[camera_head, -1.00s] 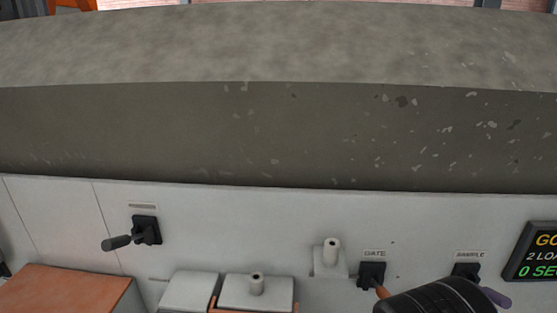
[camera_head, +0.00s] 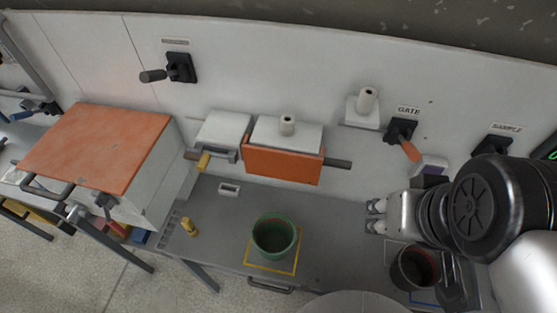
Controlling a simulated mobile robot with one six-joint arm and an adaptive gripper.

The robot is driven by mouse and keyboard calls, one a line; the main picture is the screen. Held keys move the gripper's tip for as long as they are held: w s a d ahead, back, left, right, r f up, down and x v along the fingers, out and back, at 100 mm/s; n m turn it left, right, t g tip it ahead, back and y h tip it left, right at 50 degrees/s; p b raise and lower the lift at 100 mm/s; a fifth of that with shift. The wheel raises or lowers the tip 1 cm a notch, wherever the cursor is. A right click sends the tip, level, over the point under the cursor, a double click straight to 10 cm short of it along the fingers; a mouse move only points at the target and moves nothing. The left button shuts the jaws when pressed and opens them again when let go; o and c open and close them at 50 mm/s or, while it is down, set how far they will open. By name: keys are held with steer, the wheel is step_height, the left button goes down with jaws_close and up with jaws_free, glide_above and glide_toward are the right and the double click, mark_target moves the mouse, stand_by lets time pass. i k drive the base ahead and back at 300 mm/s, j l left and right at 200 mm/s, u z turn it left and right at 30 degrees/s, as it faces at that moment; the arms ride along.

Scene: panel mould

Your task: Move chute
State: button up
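No part in view is readably marked as a chute. A dark lever with a grey handle (camera_head: 153,76) sits on the white wall panel at the upper left, under a small label too blurred to read. A second lever with an orange handle (camera_head: 410,151) is labelled GATE. A third lever mount (camera_head: 492,147), labelled SAMPLE, is partly hidden by my arm. My gripper (camera_head: 375,217) is at the right, above the grey bench, pointing left. Its two fingertips are apart with nothing between them, and it is away from the levers.
A green pot (camera_head: 274,236) stands on a yellow-outlined square. A dark pot (camera_head: 413,267) is beneath my arm. An orange-fronted box (camera_head: 282,164) juts from the wall, and an orange-topped cabinet (camera_head: 95,145) stands left. A small brass piece (camera_head: 188,227) is on the bench (camera_head: 340,235).

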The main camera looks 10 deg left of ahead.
mark_target(277, 165)
steer(key=k+j+z, duration=0.1)
steer(key=j, duration=0.5)
steer(key=k+j+z, duration=0.1)
steer(key=j, duration=0.55)
